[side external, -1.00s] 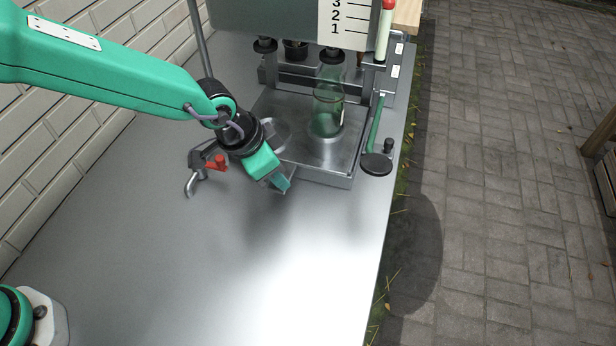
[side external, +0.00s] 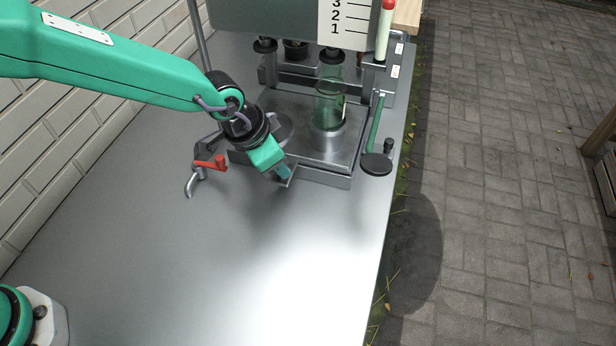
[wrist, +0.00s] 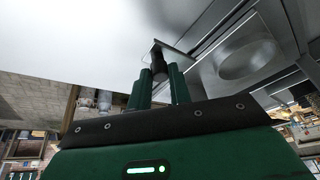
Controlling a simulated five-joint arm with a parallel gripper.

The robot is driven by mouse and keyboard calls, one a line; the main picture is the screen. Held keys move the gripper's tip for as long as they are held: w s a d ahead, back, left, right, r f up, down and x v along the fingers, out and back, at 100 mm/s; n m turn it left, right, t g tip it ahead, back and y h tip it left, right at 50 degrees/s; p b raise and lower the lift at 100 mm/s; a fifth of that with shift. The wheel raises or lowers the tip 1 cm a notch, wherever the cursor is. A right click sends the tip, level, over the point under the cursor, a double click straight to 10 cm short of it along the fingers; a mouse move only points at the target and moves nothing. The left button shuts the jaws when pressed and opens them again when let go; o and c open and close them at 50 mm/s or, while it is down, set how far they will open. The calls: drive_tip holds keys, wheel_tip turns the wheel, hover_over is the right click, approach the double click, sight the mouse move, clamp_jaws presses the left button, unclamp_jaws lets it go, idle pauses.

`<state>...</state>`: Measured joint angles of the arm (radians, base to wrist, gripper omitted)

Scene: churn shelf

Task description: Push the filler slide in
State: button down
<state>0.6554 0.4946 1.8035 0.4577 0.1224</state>
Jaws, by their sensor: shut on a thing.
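The filler slide (side external: 325,165) is a flat grey metal platform under the filler, with a round recess at its left. A clear green-tinted glass bottle (side external: 329,105) stands upright on it. My gripper (side external: 286,176) is at the slide's front left corner, shut on its small handle (wrist: 158,62). In the wrist view my gripper's two green fingers (wrist: 160,85) close around a dark piece beside a thin metal bracket (wrist: 172,52). The slide's recess (wrist: 245,58) shows at the upper right there. My wrist hides part of the slide's left side in the side view.
A tap with a red lever (side external: 212,162) is left of my wrist. A green lever with a black round pad (side external: 376,164) stands close to the slide's right. The filler panel with a number scale (side external: 345,22) is above the back. The bench (side external: 250,260) in front is clear.

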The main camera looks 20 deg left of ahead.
drive_tip(key=shift+w+a, duration=0.15)
drive_tip(key=shift+w, duration=0.25)
drive_tip(key=c, duration=1.3)
unclamp_jaws()
drive_tip(key=shift+s, duration=0.1)
drive_tip(key=shift+r, duration=0.1)
drive_tip(key=shift+s+r, duration=0.1)
drive_tip(key=v, duration=0.7)
drive_tip(key=shift+r, duration=0.15)
drive_tip(key=shift+a, duration=0.1)
